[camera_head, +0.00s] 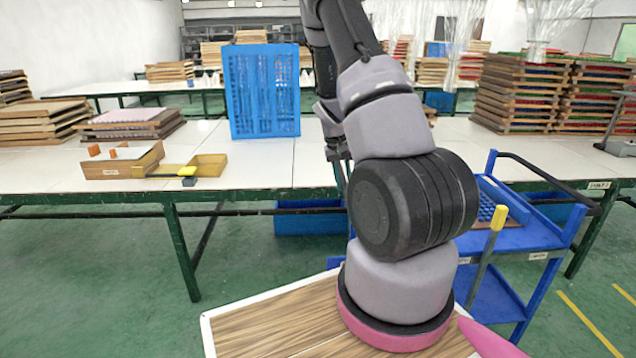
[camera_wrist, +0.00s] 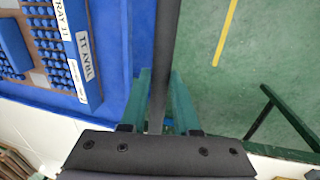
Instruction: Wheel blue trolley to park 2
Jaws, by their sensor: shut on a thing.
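The blue trolley (camera_head: 548,240) stands at the right in the head view, in front of the long white table and partly behind my arm. It has a blue frame, a lower shelf and a dark handle bar (camera_head: 550,182) at its right end. In the wrist view, the trolley's blue edge (camera_wrist: 113,60) lies left of a long dark bar (camera_wrist: 166,55), which looks like its handle. My gripper (camera_wrist: 158,100) is shut on this bar, one green finger on each side. My gripper cannot be made out in the head view. No park 2 marking is readable.
A tray of blue pieces, labelled tray 11 (camera_wrist: 88,60), lies on the trolley. A yellow-topped post (camera_head: 497,218) stands at its near side. The white table (camera_head: 330,170) holds a blue crate (camera_head: 262,90) and stacked trays. Green floor with yellow lines (camera_head: 588,320) is open at right.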

